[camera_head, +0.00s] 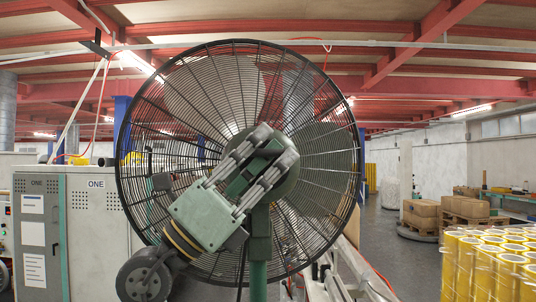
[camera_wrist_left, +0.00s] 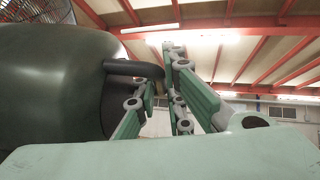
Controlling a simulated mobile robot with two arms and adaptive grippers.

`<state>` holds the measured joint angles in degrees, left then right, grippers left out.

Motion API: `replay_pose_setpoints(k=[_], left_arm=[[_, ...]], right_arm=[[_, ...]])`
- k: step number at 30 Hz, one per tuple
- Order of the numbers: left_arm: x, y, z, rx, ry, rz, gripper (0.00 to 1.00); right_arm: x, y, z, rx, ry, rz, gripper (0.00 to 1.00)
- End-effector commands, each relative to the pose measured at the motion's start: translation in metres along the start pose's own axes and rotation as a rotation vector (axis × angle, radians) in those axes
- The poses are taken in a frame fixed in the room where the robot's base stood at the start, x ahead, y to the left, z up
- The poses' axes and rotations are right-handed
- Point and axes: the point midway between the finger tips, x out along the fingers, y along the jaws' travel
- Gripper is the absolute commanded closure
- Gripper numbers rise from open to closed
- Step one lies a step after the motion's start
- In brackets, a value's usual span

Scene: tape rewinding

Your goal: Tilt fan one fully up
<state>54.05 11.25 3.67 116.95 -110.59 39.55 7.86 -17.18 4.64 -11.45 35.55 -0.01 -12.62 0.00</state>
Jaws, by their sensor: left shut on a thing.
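The fan (camera_head: 325,120), a large round wire cage with a dark rim, stands in front of me on a green post (camera_head: 258,270). The cage appears nearly face-on; its exact tilt is hard to tell. My left gripper (camera_head: 276,146) reaches up from the lower left to the middle of the fan, in front of the motor housing. In the left wrist view the dark rounded housing (camera_wrist_left: 50,85) fills the left side. A black bent handle (camera_wrist_left: 130,68) runs from it between the fingers of my left gripper (camera_wrist_left: 160,85), which is shut on it. My right gripper is out of view.
Grey cabinets (camera_head: 92,215) marked "ONE" stand to the left. Yellow rolls (camera_head: 480,265) stand at the lower right, with cardboard boxes (camera_head: 460,207) on pallets behind. Open floor (camera_head: 400,250) shows right of the fan.

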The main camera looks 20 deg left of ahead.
Motion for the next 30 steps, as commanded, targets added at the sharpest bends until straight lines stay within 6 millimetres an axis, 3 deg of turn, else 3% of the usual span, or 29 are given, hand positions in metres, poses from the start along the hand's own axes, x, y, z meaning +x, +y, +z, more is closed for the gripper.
replay_pose_setpoints(k=[9, 22, 23, 30], left_arm=[[-0.022, -0.012, -0.024, 0.092, 0.008, -0.083, 1.0], [-0.028, -0.016, -0.029, 0.092, 0.003, -0.084, 1.0], [-0.028, -0.016, -0.029, 0.092, 0.003, -0.084, 0.89], [-0.028, -0.016, -0.029, 0.09, 0.003, -0.085, 0.71]], right_arm=[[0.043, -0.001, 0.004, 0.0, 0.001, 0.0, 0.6], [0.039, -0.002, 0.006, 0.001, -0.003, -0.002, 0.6], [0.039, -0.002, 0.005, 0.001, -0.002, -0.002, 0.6], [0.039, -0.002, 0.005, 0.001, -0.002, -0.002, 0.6]])
